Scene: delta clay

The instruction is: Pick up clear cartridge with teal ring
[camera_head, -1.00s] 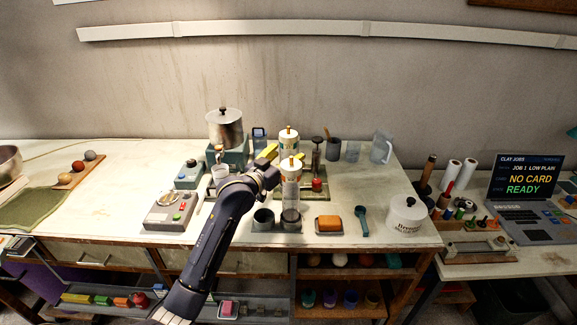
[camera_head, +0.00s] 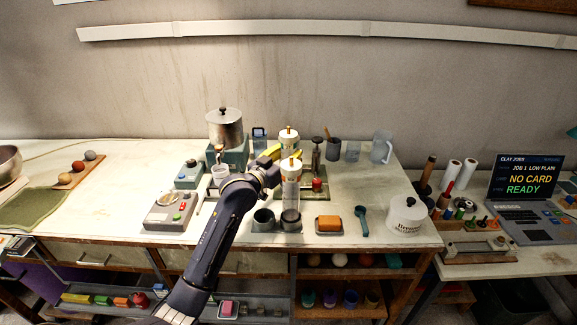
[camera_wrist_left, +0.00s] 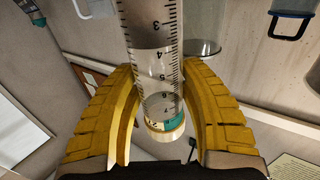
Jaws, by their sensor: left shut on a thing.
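In the left wrist view the clear cartridge (camera_wrist_left: 152,60) stands between my yellow fingers. It has black graduation marks, a teal ring with a pale yellow part, and a wooden cap. My left gripper (camera_wrist_left: 155,110) is shut on it near the capped end. In the head view, my left gripper (camera_head: 279,163) is at a clear, wood-capped cartridge (camera_head: 291,180) in the middle of the bench. Its ring colour is hard to tell there. My right gripper is in neither view.

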